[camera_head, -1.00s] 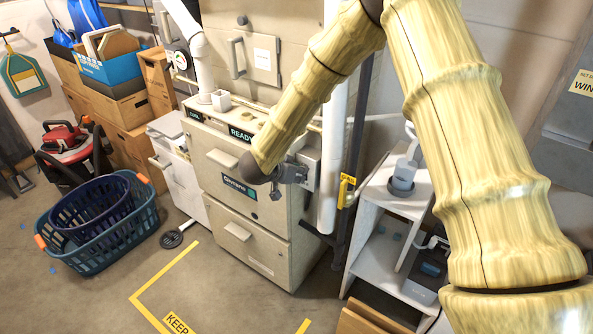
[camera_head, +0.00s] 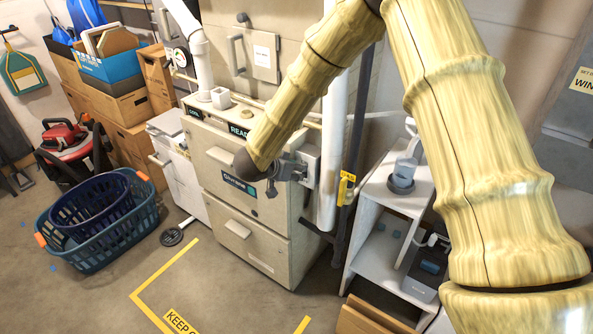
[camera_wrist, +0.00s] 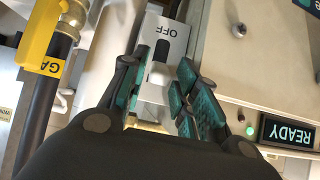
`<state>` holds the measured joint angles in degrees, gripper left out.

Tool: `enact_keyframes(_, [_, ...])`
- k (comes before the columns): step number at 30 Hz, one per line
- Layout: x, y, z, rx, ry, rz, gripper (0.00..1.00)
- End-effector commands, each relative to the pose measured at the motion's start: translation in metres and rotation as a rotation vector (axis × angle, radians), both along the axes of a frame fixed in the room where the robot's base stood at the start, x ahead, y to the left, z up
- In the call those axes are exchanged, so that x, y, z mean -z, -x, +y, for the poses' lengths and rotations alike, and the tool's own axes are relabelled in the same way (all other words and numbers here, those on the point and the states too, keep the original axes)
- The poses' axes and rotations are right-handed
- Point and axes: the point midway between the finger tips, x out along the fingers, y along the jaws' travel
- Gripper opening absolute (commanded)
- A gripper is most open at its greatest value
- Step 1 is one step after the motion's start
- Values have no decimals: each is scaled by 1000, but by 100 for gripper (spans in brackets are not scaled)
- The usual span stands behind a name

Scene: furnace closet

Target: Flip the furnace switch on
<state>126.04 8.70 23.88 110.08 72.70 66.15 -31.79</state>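The furnace switch shows in the wrist view as a grey plate (camera_wrist: 172,36) marked OFF, with a pale lever (camera_wrist: 159,73) standing out from it. My gripper (camera_wrist: 158,92) is open in front of the plate, one teal-padded finger on each side of the lever. I cannot tell whether either finger touches it. In the head view my gripper (camera_head: 290,170) is at the right side of the beige furnace (camera_head: 262,222), by the switch box (camera_head: 311,163). The lever is hidden there by my gripper and arm.
A READY display (camera_wrist: 289,132) with a green light is on the furnace. A white pipe (camera_head: 329,165) and a dark pipe with a yellow tag (camera_head: 346,187) stand close to the switch. A white shelf (camera_head: 395,195) is at right. Laundry baskets (camera_head: 98,215) are on the floor at left.

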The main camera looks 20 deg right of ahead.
Motion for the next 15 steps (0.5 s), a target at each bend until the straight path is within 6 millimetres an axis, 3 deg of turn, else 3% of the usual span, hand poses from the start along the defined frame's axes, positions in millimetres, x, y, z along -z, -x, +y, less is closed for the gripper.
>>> enact_keyframes(15, [-54,42,53,-1,1,0,30])
